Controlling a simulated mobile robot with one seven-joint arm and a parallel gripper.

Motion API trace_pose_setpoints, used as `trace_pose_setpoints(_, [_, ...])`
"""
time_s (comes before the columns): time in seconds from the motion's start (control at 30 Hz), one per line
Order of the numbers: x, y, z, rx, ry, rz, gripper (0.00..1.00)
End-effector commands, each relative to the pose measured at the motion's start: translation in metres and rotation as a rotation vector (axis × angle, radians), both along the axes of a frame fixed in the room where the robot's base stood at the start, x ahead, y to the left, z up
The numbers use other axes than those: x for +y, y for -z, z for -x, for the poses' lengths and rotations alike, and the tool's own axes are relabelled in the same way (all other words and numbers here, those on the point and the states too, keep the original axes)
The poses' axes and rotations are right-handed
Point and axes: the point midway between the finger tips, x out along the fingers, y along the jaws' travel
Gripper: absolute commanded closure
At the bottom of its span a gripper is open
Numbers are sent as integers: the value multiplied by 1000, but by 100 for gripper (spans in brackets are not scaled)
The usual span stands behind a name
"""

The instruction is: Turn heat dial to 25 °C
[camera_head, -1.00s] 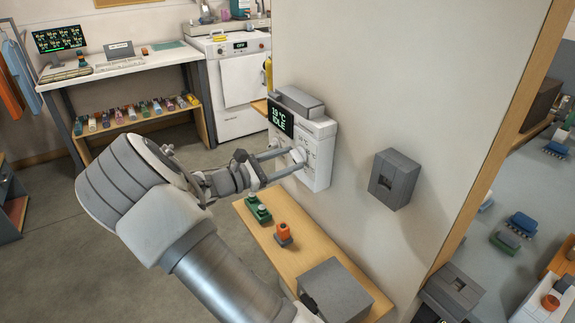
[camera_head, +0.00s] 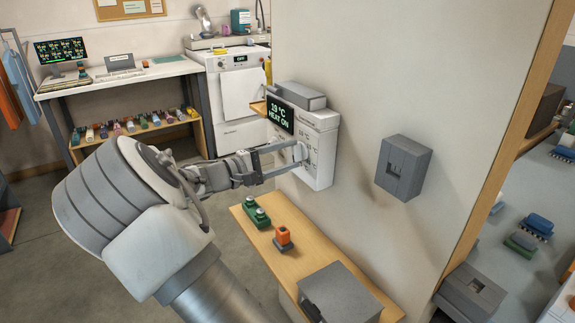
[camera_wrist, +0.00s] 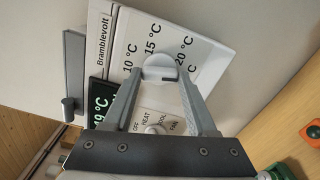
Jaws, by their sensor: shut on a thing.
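A white thermostat box (camera_head: 318,160) is mounted on the wall, and its dark display (camera_head: 280,115) reads 19 °C HEAT ON. My gripper (camera_head: 296,155) reaches it from the left, with its two fingers shut on the round heat dial (camera_wrist: 160,70). In the wrist view the dial sits between the fingertips, with printed marks of 10, 15 and 20 °C around it; the pointer's exact setting is unclear. A second, smaller knob (camera_wrist: 155,130) with OFF, HEAT, COOL and FAN labels lies between the fingers, nearer the palm, partly hidden.
A grey block (camera_head: 297,95) sits at the thermostat's top. A grey wall box (camera_head: 403,168) is to its right. Below is a wooden shelf (camera_head: 262,236) with a green two-button block (camera_head: 257,213), an orange-topped item (camera_head: 283,237) and a grey box (camera_head: 340,293).

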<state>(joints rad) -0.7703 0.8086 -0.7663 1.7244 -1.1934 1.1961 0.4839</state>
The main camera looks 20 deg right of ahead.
Motion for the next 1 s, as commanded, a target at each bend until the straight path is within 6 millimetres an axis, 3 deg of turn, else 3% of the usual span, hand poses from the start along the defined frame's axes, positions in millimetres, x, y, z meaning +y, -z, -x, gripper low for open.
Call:
trace_pose_setpoints(0.4, [1,2,0,-216,-2,-44,98])
trace_pose_setpoints(1.0, [1,0,0,-259,-1,-52,98])
